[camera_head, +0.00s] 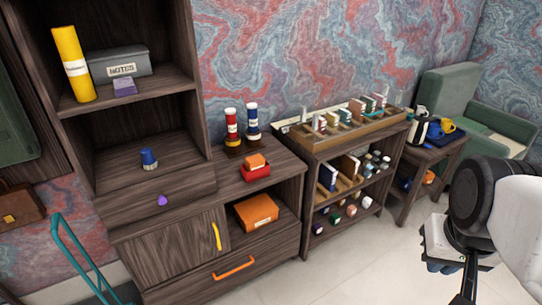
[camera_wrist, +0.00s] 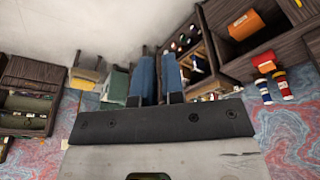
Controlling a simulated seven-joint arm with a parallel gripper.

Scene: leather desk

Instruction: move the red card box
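The red card box (camera_head: 256,173) sits on top of the low dark wood cabinet. A smaller orange box (camera_head: 255,161) rests on it. In the wrist view, the red box (camera_wrist: 262,58) shows small near the right, with the orange box (camera_wrist: 267,67) against it. My gripper (camera_head: 436,267) is at the lower right of the head view, far from the red box and partly hidden by my arm. In the wrist view, the two blue fingers of my gripper (camera_wrist: 158,58) stand apart with nothing held between them.
Red and blue bottles (camera_head: 231,127) stand behind the red box. A larger orange box (camera_head: 257,211) lies on the open shelf below. A shelf unit (camera_head: 300,150) with several small goods stands to the right. Open floor (camera_head: 350,265) lies before the furniture.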

